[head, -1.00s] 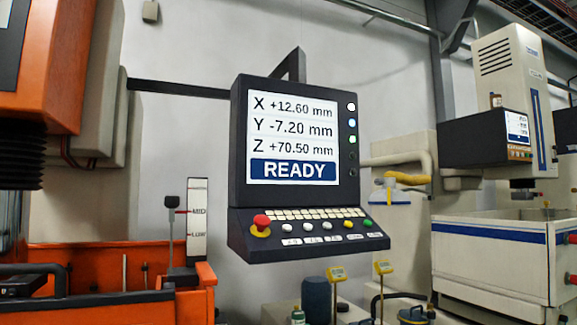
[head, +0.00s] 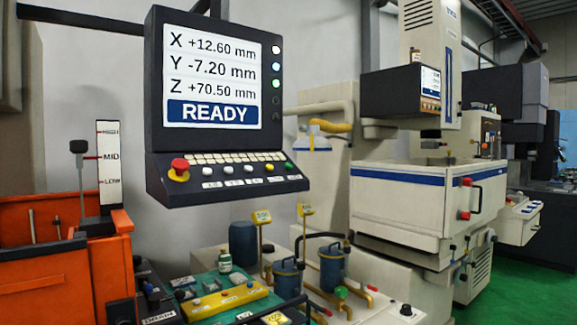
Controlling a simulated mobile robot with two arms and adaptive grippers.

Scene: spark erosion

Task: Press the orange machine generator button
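The orange machine (head: 62,275) stands at the lower left, with a level gauge marked MID and LOW (head: 110,168) on its tank. The control panel (head: 156,110) hangs on an arm beside it. Its screen (head: 212,82) reads X +12.60, Y -7.20, Z +70.50 and READY. On its sloped console are a red emergency knob (head: 180,167) on a yellow base, several white buttons (head: 228,170), a yellow button (head: 269,167) and a green button (head: 288,166). The labels under them are too small to read. Neither of my grippers is in view.
Below the panel is a bench with a green mat (head: 205,280), a yellow bar-shaped piece (head: 222,302), a small bottle (head: 225,262) and blue canisters (head: 288,278). A white machine (head: 400,205) stands to the right. Green floor (head: 525,280) is open at the lower right.

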